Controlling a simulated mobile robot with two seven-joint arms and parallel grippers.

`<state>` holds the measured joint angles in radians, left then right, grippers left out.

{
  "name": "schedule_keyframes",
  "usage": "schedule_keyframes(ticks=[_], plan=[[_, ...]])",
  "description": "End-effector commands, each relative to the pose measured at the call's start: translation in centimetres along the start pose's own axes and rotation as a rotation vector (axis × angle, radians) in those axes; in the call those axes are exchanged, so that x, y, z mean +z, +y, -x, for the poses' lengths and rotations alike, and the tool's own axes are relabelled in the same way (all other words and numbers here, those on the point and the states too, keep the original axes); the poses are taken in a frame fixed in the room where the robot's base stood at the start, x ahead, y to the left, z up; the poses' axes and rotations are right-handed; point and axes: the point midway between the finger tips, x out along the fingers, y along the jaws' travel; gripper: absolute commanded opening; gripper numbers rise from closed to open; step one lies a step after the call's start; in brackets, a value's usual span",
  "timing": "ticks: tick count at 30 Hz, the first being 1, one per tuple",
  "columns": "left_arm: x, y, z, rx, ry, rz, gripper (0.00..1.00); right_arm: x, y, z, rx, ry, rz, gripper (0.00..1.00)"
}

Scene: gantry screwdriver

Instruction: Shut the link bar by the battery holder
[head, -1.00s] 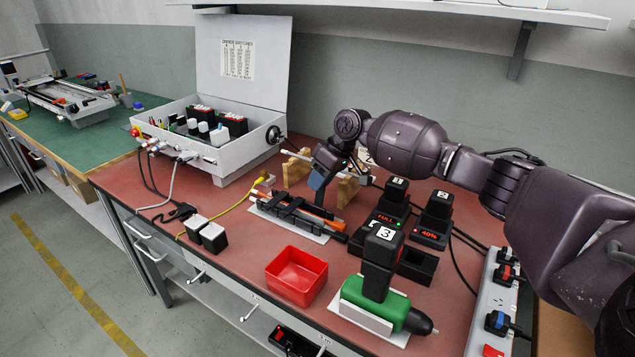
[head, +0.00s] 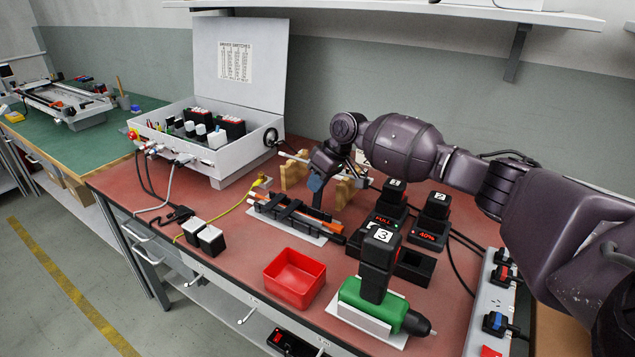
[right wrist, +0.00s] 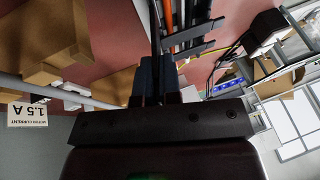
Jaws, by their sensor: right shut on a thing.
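My right gripper (head: 315,187) reaches in from the right and points down just behind the black rack (head: 284,213), which lies on a pale plate. In the right wrist view its fingers (right wrist: 155,78) are shut on a thin dark bar (right wrist: 155,30), which runs away from between them. I cannot tell for sure that this is the link bar. Orange and black rods (right wrist: 178,15) with black clips lie just right of the bar in that view. No battery holder is clearly marked; an empty black holder (head: 416,265) sits by the chargers. My left gripper is not in view.
Wooden blocks (head: 293,172) carrying a pale rod stand behind my gripper. Chargers with batteries (head: 388,215), a green drill (head: 372,306) and a power strip (head: 487,300) are at right. A red bin (head: 295,278) is in front. A grey box (head: 205,160) with raised lid is at left.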

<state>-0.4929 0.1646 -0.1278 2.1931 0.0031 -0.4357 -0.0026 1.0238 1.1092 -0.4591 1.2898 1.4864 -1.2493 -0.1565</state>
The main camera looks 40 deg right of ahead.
Motion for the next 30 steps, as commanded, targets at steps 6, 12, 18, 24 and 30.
schedule_keyframes(ticks=[6,12,18,24,30], plan=[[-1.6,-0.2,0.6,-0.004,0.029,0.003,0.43,-0.3,-0.9,0.7,0.070,0.007,0.034,0.00],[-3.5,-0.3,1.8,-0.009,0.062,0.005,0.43,-0.4,-1.9,0.9,0.193,0.010,0.086,0.00],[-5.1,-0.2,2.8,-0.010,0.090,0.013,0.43,-0.3,-2.8,0.5,0.328,0.009,0.140,0.00],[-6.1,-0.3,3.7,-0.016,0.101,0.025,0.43,0.0,-3.5,-0.1,0.440,0.006,0.186,0.00],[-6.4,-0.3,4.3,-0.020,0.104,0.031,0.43,0.3,-3.8,-0.6,0.518,0.002,0.216,0.00]])
